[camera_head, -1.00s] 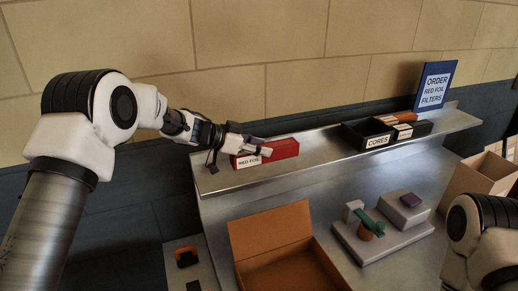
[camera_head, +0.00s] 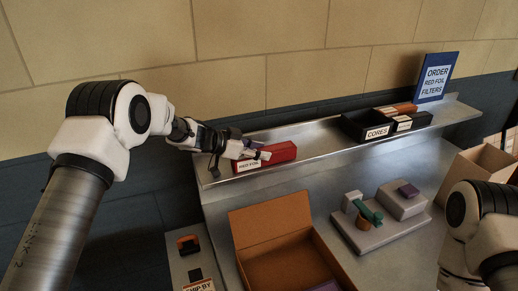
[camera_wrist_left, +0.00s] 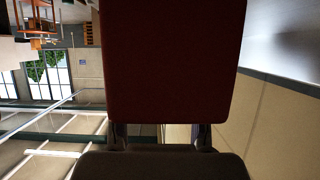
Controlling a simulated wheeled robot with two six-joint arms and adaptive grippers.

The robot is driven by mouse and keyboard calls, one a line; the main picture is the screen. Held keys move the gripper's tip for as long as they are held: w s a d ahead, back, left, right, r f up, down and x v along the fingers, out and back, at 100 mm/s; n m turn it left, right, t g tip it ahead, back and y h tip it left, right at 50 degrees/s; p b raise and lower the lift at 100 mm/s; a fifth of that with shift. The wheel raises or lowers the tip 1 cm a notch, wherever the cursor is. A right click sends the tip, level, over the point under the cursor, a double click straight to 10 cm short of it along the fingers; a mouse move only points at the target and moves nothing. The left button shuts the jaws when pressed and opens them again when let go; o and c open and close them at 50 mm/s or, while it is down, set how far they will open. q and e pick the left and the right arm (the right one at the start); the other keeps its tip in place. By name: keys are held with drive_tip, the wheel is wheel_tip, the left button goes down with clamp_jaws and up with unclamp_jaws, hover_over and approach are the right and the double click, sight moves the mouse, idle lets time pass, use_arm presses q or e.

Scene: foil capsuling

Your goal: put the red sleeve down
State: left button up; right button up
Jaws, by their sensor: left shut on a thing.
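The red sleeve, a long red box with a white "RED FOIL" label (camera_head: 281,153), is at the left end of the metal shelf (camera_head: 330,145), close to its front edge. My left gripper (camera_head: 257,154) reaches in from the left and is shut on it. I cannot tell whether its underside touches the shelf. In the left wrist view the sleeve (camera_wrist_left: 175,60) is a dark red slab filling the middle, and the fingertips are mostly hidden behind it. My right arm shows at the right edge, with its gripper out of view.
The black "CORES" box (camera_head: 362,129) and blue order sign (camera_head: 437,77) stand at the shelf's right. Below are an open orange carton (camera_head: 262,220), a grey fixture (camera_head: 372,233) and a cardboard box (camera_head: 478,172). Mid-shelf is clear.

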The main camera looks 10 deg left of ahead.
use_arm(q)
drive_tip(key=o, duration=1.2)
drive_tip(key=shift+c, duration=0.2)
drive_tip(key=shift+r, duration=0.35)
drive_tip(key=b+v, duration=0.2)
drive_tip(key=v, duration=1)
drive_tip(key=shift+r, duration=0.2)
